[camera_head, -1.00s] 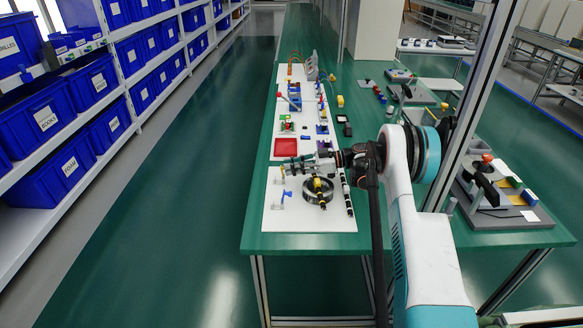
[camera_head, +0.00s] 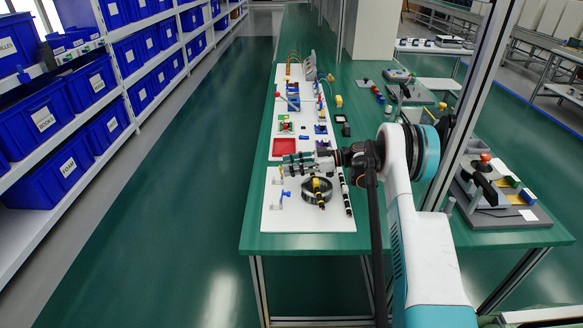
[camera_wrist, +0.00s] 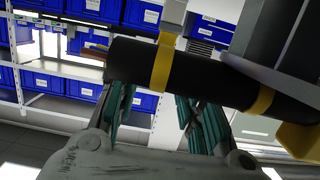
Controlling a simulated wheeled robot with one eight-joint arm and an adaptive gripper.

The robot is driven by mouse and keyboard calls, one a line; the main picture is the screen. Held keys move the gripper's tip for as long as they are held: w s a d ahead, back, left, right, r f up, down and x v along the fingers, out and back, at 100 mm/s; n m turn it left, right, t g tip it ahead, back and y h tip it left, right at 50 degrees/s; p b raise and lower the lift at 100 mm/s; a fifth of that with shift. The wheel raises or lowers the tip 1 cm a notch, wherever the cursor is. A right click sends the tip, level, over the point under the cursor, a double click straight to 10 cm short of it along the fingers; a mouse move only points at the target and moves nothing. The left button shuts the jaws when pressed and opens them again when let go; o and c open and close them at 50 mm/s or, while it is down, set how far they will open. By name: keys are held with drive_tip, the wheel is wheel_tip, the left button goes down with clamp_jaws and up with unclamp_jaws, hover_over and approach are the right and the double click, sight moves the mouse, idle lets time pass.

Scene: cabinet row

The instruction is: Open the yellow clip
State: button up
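In the head view, a small yellow piece (camera_head: 281,173) that looks like the yellow clip is at the left edge of the white board (camera_head: 285,222). My gripper (camera_head: 290,166) is above the board beside it, pointing left. In the wrist view, a thick black cylinder (camera_wrist: 210,75) lies across the front of my gripper (camera_wrist: 154,100). Yellow bands (camera_wrist: 162,62) wrap it, and a yellow block (camera_wrist: 300,141) shows at its right end. I cannot tell which yellow part is the clip. My teal-padded fingers are apart, with no object visible shut between them; their tips are partly behind the cylinder.
A black coil with a yellow piece (camera_head: 317,186) and a blue clip (camera_head: 285,195) are on the same board. A red tray (camera_head: 285,146) and small fixtures stand farther back. Shelves with blue bins (camera_head: 66,168) line the left, across an open aisle.

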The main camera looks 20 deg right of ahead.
wheel_tip(320, 180, up, 9)
drive_tip(key=shift+r, duration=0.15)
idle(0.5)
